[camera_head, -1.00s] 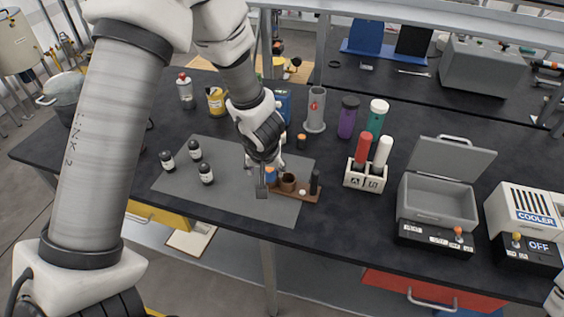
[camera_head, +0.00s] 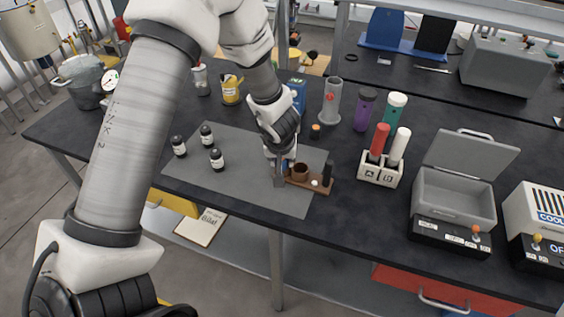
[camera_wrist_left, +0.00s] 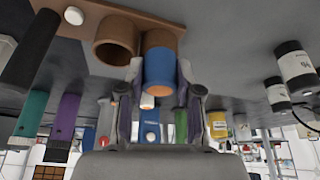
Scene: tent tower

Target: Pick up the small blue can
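The holder beside the can (camera_head: 300,171) is empty. My right gripper is out of view.
Several dark jars (camera_head: 207,134) stand on the grey mat (camera_head: 240,190) to the left. A black cylinder (camera_head: 328,173) stands at the rack's right end. A holder with red and white tubes (camera_head: 380,170) and an open grey box (camera_head: 452,208) are further right.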

